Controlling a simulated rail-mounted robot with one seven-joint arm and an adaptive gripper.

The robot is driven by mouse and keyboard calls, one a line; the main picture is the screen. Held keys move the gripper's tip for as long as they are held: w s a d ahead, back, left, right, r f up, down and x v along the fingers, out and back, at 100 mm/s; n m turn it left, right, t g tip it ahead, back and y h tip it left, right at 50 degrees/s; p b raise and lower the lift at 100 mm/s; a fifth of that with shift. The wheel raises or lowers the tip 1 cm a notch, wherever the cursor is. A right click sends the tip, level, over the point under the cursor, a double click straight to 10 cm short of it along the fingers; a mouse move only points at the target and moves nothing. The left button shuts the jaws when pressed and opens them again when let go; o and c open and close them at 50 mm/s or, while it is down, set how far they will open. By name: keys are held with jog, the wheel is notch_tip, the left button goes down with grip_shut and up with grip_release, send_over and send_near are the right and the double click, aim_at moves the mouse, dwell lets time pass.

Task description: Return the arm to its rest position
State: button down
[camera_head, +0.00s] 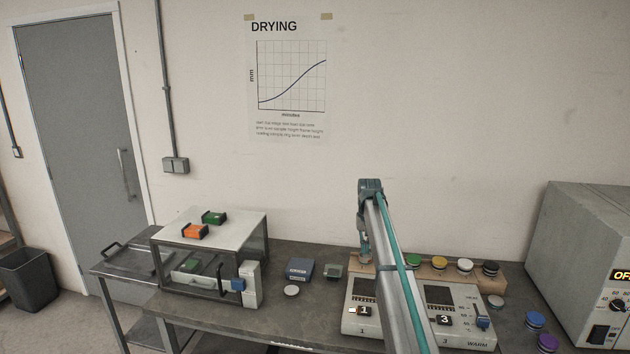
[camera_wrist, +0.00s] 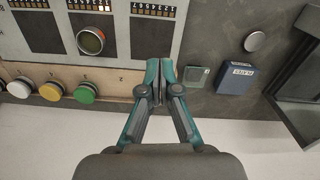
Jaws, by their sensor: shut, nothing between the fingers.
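My arm (camera_head: 390,265) reaches up from the bottom of the head view across the bench, and its wrist bends down at the far end. My gripper (camera_head: 364,257) points down over the back of the bench, near the left end of a wooden strip. In the wrist view my gripper (camera_wrist: 160,68) has its two fingers together with nothing between them. Its tips appear close to the edge of the grey panel and the strip. I cannot tell their height above the bench. My arm hides part of the panel in the head view.
Grey units (camera_head: 365,308) marked 1 and 3 stand below the arm. A wooden strip (camera_wrist: 118,80) holds green (camera_wrist: 87,93), yellow and white capped items. A blue-grey box (camera_wrist: 236,76) and small glassy block (camera_wrist: 198,76) lie beside the gripper. A large grey oven (camera_head: 585,235) stands right.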

jog(key=s+f, duration=1.9)
jog(key=s, duration=0.1)
jog(key=s+f, duration=0.4)
jog(key=s, duration=0.5)
jog(key=s+f, duration=0.4)
jog(key=s, duration=0.6)
jog(key=s+f, duration=0.4)
jog(key=s, duration=0.5)
jog(key=s+f+g+b, duration=0.6)
jog(key=s+f+b, duration=0.4)
jog(key=s+f, duration=1.8)
jog(key=shift+s+a+n+g, duration=0.25)
jog(key=shift+a+n+g, duration=0.05)
jog(key=shift+g, duration=0.1)
